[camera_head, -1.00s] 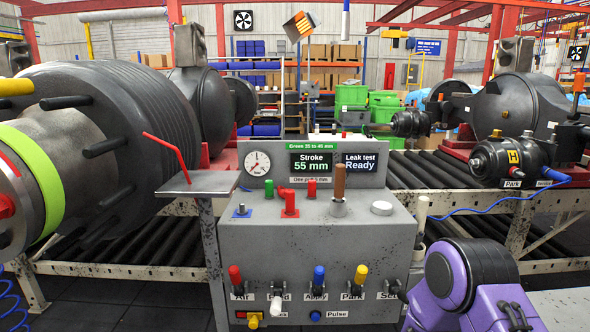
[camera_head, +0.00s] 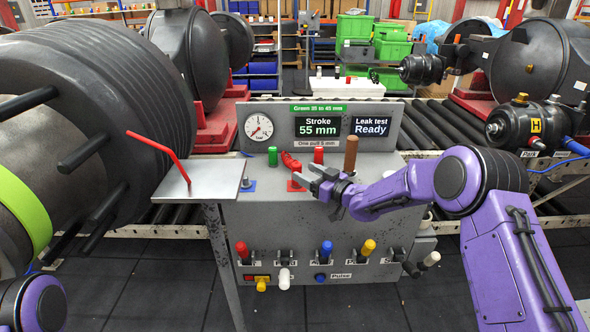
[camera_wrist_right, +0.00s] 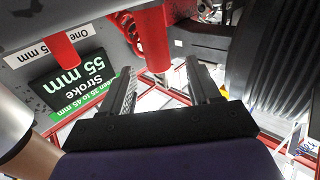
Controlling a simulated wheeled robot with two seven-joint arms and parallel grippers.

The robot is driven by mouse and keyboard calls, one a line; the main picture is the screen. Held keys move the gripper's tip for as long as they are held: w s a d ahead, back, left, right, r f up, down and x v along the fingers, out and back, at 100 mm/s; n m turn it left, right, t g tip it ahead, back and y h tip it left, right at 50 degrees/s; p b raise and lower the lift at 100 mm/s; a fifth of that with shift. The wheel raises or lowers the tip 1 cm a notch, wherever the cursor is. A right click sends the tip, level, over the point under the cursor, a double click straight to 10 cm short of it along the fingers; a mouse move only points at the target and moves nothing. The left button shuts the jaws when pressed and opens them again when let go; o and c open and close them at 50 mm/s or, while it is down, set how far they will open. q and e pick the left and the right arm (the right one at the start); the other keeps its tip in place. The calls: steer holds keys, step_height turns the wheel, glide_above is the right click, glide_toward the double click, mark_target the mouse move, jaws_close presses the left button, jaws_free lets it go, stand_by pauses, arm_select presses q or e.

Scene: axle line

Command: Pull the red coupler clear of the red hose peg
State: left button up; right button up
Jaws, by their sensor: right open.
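The gripper partly covers this spot, so how the two join is hidden. My right gripper (camera_head: 316,182) is open and empty, just right of the coupler at console-top height. In the right wrist view a red ringed part, seemingly the coupler (camera_wrist_right: 152,45), shows beyond and between the open fingertips (camera_wrist_right: 160,72); contact cannot be told. My left gripper is out of view; only part of my left arm shows at bottom left.
A green post (camera_head: 272,156), another red post (camera_head: 319,154) and a brown handle (camera_head: 351,152) stand close by. A grey plate (camera_head: 205,178) with a bent red rod (camera_head: 165,148) is to the left. The display panel (camera_head: 385,125) rises behind; coloured knobs line the console front.

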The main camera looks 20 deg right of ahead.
mark_target(297, 163)
steer(key=x, duration=0.5)
steer(key=shift+w+r+p, duration=0.15)
steer(key=shift+r+p, duration=0.05)
steer(key=shift+p, duration=0.2)
steer(key=shift+d, duration=0.1)
steer(key=c, duration=1.1)
steer(key=shift+r, duration=0.55)
steer(key=s+d+r, duration=0.9)
steer(key=s+r, duration=0.1)
steer(key=r, duration=0.2)
steer(key=shift+s+d+b, duration=0.25)
steer(key=shift+b, duration=0.1)
